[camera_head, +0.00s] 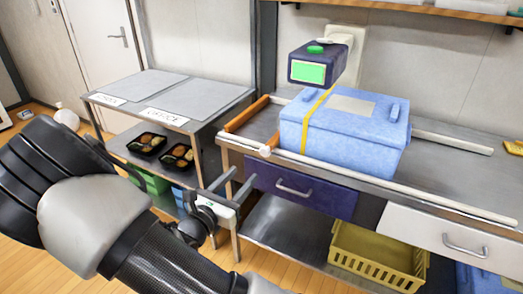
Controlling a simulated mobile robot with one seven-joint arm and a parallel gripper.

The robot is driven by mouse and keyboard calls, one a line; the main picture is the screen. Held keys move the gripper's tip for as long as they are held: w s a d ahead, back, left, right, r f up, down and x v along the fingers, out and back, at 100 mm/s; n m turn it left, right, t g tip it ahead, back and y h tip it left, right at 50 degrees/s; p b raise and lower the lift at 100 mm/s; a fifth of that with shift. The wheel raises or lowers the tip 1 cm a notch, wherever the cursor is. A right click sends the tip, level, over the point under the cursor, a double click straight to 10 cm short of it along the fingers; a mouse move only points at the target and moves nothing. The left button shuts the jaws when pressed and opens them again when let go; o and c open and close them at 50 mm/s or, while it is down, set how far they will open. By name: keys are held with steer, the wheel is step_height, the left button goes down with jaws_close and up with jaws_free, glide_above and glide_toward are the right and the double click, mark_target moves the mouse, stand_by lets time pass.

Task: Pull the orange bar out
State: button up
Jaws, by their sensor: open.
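The orange bar (247,113) is a short bar at the left end of the metal counter (415,178). It runs from the front left corner toward the back, across the end of the counter. My gripper (243,178) is open, with its two fingers pointing up and to the right. In the picture it is below the bar's front end, in front of the purple drawer (301,191), and looks apart from the bar. Nothing shows between the fingers. The depth gap between gripper and bar is hard to tell.
A blue box (345,135) with a yellow strap (315,115) stands on the counter, right of the bar. A white rail (370,184) runs along the front edge. A yellow basket (375,258) is below. A grey-topped table (190,90) with food trays (148,143) underneath stands left.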

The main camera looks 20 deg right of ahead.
mark_target(264, 152)
steer(key=b+x, duration=0.2)
steer(key=x, duration=1.2)
steer(key=shift+w+d+b, duration=0.25)
steer(key=shift+w+b, duration=0.05)
jaws_close()
steer(key=p+v, duration=0.3)
steer(key=v, duration=0.5)
